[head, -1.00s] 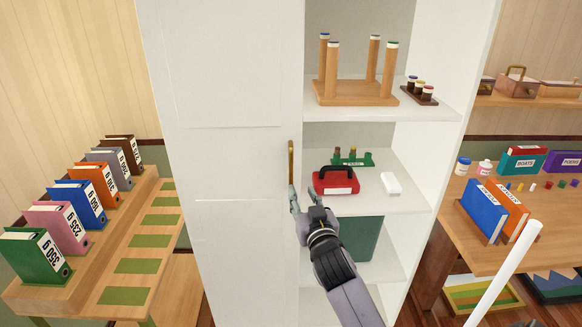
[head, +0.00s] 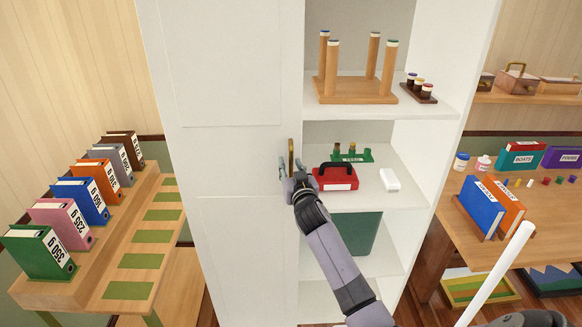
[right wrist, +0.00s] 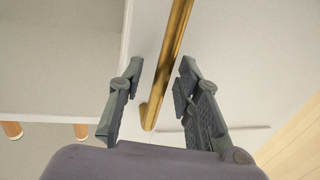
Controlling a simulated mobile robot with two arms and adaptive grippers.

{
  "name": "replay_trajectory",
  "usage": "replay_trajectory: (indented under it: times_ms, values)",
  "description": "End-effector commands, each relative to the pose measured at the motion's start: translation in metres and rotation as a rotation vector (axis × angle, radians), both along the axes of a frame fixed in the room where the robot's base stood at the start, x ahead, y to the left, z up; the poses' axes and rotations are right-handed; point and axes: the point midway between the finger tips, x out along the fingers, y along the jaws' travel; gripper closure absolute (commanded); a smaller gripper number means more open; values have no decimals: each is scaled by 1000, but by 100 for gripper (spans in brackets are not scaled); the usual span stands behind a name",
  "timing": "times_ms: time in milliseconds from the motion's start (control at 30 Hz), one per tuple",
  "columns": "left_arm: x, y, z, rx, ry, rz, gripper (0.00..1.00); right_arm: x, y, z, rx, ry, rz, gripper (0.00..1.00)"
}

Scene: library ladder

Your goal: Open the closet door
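The white closet door (head: 225,150) covers the left half of the closet, and the right half stands open with shelves showing. A vertical brass handle (head: 291,155) sits near the door's right edge. My right gripper (head: 287,172) is at the handle's lower part in the head view. In the right wrist view the right gripper (right wrist: 158,90) is open, with the brass handle (right wrist: 166,70) running between its two fingers. Gaps show on both sides, so the fingers do not appear closed on it. My left gripper is not in view.
Closet shelves hold a wooden peg stand (head: 355,92), a red toolbox (head: 335,177) and a white block (head: 389,180). A wooden bench with binders (head: 40,252) stands left of the door. A table with books (head: 490,207) is at right, behind a white pole (head: 498,272).

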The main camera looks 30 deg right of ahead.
Motion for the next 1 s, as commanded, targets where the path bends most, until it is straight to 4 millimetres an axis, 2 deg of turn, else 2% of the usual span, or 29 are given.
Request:
replay_trajectory:
  times_ms: [133, 600, 1000]
  values:
    - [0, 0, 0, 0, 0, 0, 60, 0, 0, 0, 0, 0, 0, 70]
    - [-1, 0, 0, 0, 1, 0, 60, 0, 0, 0, 0, 0, 0, 100]
    - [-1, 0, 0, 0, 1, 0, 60, 0, 0, 0, 0, 0, 0, 100]
